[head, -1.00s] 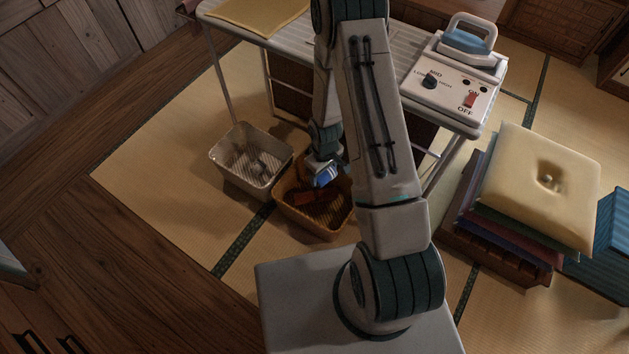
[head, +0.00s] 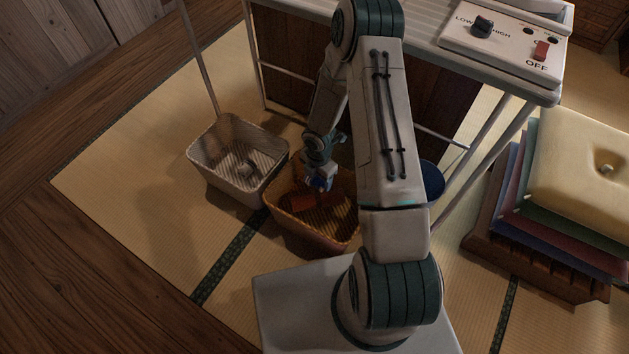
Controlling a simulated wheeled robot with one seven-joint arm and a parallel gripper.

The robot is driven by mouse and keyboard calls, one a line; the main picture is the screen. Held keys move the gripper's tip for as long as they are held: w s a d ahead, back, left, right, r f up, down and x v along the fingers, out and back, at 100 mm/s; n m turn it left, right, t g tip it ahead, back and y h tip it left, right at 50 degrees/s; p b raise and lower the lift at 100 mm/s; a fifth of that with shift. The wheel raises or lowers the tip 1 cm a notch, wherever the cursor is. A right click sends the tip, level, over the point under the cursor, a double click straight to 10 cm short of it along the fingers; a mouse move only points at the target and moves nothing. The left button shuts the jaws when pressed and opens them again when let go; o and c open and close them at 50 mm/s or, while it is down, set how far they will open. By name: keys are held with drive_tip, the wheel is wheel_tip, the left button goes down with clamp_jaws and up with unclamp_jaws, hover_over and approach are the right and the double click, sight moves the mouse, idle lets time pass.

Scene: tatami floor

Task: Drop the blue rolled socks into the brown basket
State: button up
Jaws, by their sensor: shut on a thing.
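The brown basket (head: 298,232) stands on the tatami, left of my upright arm link. Something reddish-brown (head: 308,201) lies inside it. My gripper (head: 319,186) points down over the basket, inside its outline in the picture. It is shut on the blue rolled socks (head: 317,182), of which only a small patch shows between the jaws. The exact height of the socks above the basket floor is hard to tell. My arm hides part of the basket's right side.
A pale basket (head: 207,178) with a small grey item inside stands just left of the brown one. The ironing table (head: 440,22) with a control panel rises behind. Stacked cushions (head: 575,170) are at the right. A blue round object (head: 432,180) shows behind my arm. Tatami at left is clear.

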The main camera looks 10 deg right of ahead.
sight(317, 178)
drive_tip(key=w+f+n+b, duration=0.1)
drive_tip(key=f, duration=0.1)
drive_tip(key=w+f+n+b, duration=0.1)
drive_tip(key=f, duration=0.1)
drive_tip(key=shift+w+d+n, duration=0.1)
drive_tip(key=shift+n, duration=0.2)
wheel_tip(317, 178, down, 6)
drive_tip(key=b, duration=0.5)
drive_tip(key=shift+r+b, duration=0.25)
drive_tip(key=shift+b, duration=0.15)
drive_tip(key=o, duration=1)
drive_tip(key=shift+o, duration=0.2)
wheel_tip(317, 178, up, 14)
drive_tip(key=p, duration=0.7)
drive_tip(key=shift+f, duration=0.1)
